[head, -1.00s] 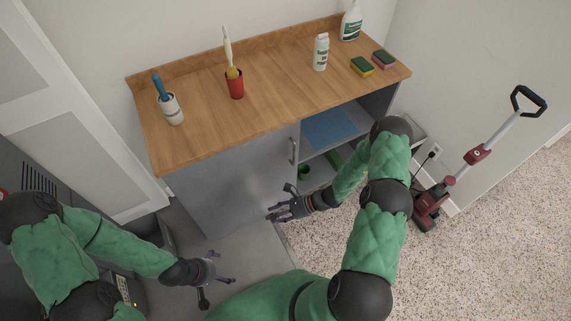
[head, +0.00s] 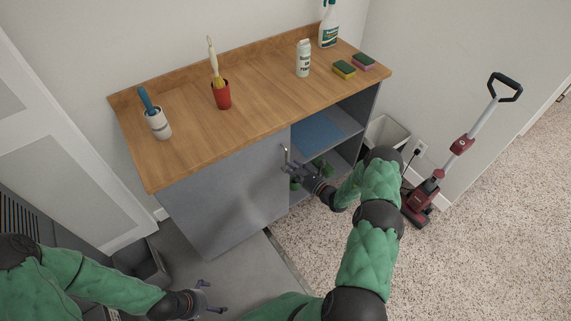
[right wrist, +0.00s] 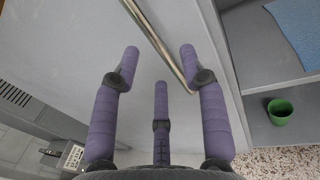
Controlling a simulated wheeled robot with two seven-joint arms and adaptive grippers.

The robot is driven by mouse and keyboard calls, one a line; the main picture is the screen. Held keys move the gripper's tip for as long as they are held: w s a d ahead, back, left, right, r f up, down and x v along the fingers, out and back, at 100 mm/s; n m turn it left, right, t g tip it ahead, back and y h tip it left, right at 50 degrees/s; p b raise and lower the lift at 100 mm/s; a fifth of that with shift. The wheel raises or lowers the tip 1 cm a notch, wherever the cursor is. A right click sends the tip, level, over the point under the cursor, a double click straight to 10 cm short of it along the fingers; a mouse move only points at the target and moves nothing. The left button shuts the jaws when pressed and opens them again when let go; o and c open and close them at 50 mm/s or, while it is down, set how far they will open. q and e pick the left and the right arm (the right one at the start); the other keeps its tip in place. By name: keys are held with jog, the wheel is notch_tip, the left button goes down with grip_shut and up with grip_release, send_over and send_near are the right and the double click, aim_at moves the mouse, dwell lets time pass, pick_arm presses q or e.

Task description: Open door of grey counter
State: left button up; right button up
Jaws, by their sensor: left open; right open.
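The grey counter (head: 181,217) has a wooden top and a flat grey door (head: 228,190) on its left part, which looks closed. A thin metal handle (head: 286,153) stands upright near the door's right edge. My right gripper (head: 287,172) is open at the handle. In the right wrist view, the handle (right wrist: 162,45) runs diagonally between the spread purple fingers of that gripper (right wrist: 159,54), nearer the right finger; I cannot tell whether they touch. My left gripper (head: 212,298) is open and empty, low in front of the counter.
Open shelves with a blue cloth (head: 316,137) and a green cup (right wrist: 280,111) are right of the door. Bottles, sponges, a red cup (head: 222,96) and a white holder (head: 158,124) stand on top. A red vacuum (head: 430,187) is at right.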

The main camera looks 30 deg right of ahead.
jog(key=shift+b+x, duration=0.5)
jog(key=shift+x, duration=1.85)
grip_shut()
